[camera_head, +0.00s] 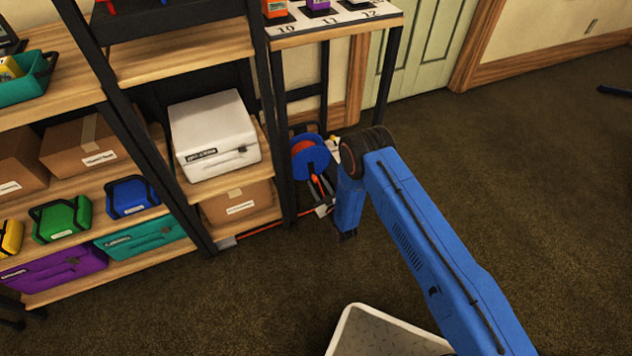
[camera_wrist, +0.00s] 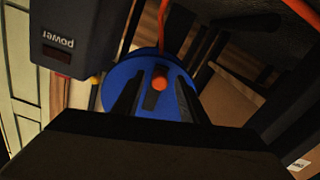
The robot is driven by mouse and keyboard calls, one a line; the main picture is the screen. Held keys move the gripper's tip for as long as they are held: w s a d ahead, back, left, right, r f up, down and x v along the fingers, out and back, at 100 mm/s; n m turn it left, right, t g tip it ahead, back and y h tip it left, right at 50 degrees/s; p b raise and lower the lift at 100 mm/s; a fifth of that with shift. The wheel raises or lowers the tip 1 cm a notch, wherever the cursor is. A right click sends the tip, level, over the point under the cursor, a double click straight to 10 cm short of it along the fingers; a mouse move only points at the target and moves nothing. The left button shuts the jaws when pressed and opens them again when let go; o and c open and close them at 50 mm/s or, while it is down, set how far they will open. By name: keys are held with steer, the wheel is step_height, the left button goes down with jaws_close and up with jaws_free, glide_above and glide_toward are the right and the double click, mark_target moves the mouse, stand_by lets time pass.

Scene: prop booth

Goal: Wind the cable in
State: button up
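A cable reel (camera_head: 310,157) with a blue disc and orange cable stands low beside the shelf, under the numbered table. Its blue disc (camera_wrist: 143,75) fills the middle of the wrist view, with an orange knob (camera_wrist: 158,81) on its face. My gripper (camera_wrist: 158,90) has its two dark fingers either side of the knob, with blue showing between them and it. It looks open. In the head view my gripper (camera_head: 321,186) is small and partly hidden by my blue arm. The orange cable (camera_head: 272,226) runs along the floor to a grey end (camera_head: 227,241) by the shelf.
A shelf (camera_head: 150,68) with boxes and coloured cases stands left of the reel. The numbered table (camera_head: 345,28) overhangs it, with dark legs close by. A dark box marked "power" (camera_wrist: 70,35) is near my gripper. Open carpet (camera_head: 530,150) lies to the right.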

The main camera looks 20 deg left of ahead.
steer(key=shift+x, duration=0.9)
jaws_close()
steer(key=shift+s+a, duration=0.1)
